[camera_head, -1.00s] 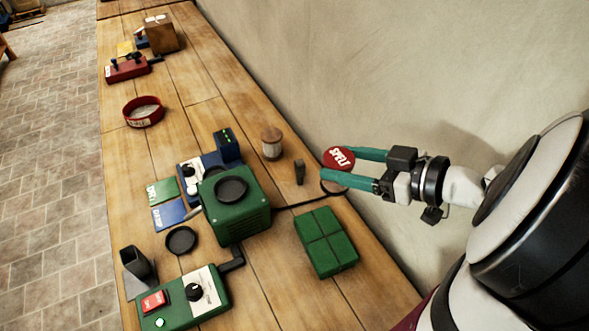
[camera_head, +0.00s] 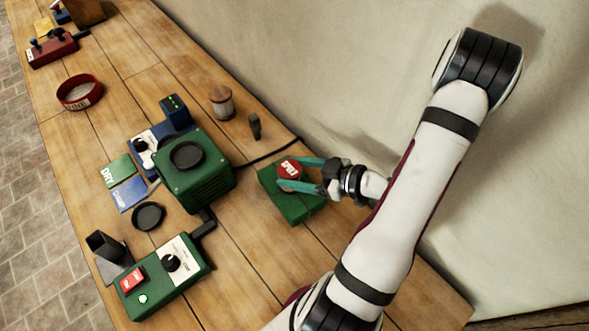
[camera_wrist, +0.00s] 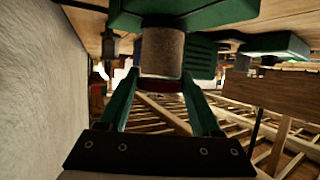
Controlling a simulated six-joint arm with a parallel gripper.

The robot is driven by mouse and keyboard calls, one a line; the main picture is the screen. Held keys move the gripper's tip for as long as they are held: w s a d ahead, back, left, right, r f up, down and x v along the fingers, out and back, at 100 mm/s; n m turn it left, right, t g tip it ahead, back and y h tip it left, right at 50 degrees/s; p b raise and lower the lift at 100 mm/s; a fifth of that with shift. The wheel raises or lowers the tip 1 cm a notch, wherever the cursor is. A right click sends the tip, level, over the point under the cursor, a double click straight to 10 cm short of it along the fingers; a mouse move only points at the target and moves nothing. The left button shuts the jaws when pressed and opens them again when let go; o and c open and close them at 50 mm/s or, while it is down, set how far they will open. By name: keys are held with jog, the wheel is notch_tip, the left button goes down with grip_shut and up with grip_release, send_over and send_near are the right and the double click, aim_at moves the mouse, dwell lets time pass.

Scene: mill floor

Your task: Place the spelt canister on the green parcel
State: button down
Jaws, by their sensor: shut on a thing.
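The spelt canister (camera_head: 289,168) has a red lid with white lettering, seen from above in the head view. In the wrist view its pale brown body (camera_wrist: 161,53) and red band sit between my two teal fingers. My gripper (camera_head: 291,174) is shut on it, and it also shows in the wrist view (camera_wrist: 162,82). The green parcel (camera_head: 299,207) is a flat block on the bench directly below the canister, partly hidden by it and the fingers. In the wrist view the canister's base meets the parcel's green surface (camera_wrist: 225,12); I cannot tell whether they touch.
A green machine (camera_head: 205,187) with a round black top stands left of the parcel. A cork-topped jar (camera_head: 222,103) and a small dark upright piece (camera_head: 254,126) stand behind. A green control box (camera_head: 165,277) lies front left. The wall is close on the right.

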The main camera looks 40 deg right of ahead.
aim_at(289, 168)
jog(key=shift+c, duration=0.4)
grip_release()
jog(key=shift+f, duration=0.1)
jog(key=shift+s+d+r, duration=0.2)
jog(key=shift+s+r, duration=0.05)
jog(key=shift+r, duration=0.05)
jog(key=shift+s+d+r, duration=0.25)
jog(key=shift+s+r, duration=0.3)
jog(key=shift+s+d+r, duration=0.25)
jog(key=shift+s+r, duration=0.25)
notch_tip(289, 168, up, 6)
jog(key=shift+f, duration=0.1)
